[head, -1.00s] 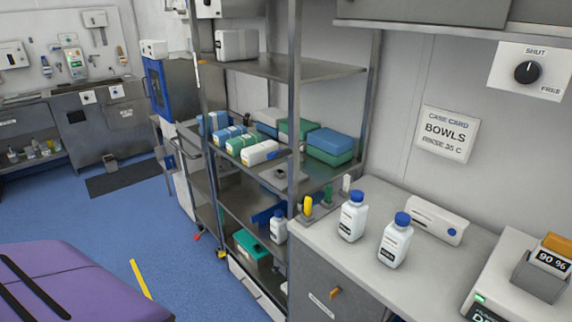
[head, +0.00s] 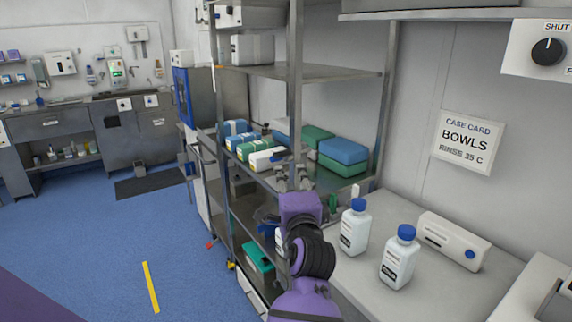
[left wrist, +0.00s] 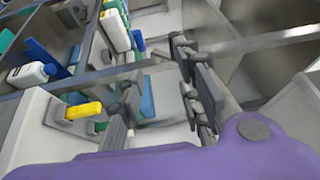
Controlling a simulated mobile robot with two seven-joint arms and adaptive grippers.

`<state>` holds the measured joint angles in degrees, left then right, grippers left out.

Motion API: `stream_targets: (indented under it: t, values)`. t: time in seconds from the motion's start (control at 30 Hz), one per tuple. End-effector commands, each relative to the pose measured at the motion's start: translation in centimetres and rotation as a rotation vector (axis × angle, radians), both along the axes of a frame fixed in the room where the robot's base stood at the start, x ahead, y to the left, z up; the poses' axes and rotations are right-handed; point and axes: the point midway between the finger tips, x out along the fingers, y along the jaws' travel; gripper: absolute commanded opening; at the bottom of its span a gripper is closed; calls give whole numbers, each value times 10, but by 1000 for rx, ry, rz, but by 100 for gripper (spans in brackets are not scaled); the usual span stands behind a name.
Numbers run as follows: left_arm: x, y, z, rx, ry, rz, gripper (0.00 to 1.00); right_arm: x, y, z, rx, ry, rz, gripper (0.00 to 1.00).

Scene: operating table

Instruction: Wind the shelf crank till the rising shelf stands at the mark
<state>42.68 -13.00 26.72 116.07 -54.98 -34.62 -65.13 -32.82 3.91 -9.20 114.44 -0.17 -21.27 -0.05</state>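A grey metal shelf rack (head: 330,72) stands in the middle of the head view. Its middle shelf bears green and blue boxes (head: 343,150) and several wrapped packs (head: 240,137). I cannot tell which shelf is the rising one, and neither the crank nor the mark can be made out surely. My left gripper (head: 293,176) is before the rack's front edge by the counter corner, its purple wrist hiding part of the lower shelves. In the left wrist view its fingers (left wrist: 158,78) stand apart with nothing seen held between them. A yellow handle (left wrist: 84,110) lies left of them.
Two white bottles with blue caps (head: 354,228) (head: 398,258) stand on the counter (head: 350,283) just right of my left arm. A white device (head: 453,240) lies behind them. A green box (head: 257,256) sits low in the rack. The blue floor at left is largely clear.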

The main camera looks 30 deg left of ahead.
Motion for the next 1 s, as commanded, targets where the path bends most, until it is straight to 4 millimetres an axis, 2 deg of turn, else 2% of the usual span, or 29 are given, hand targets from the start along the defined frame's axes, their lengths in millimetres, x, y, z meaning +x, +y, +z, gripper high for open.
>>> stream_targets:
  t: [0.1,0.3,0.7,1.0]
  values:
    - [1,5,17,38,14,46,32,5,-4,-1,-8,-12,2,40]
    - [10,16,27,56,21,63,32,12,-4,4,-9,-26,6,40]
    - [51,56,33,54,20,61,32,6,-5,7,-9,-16,3,40]
    - [56,61,33,52,19,59,32,-1,-6,4,-10,-3,1,40]
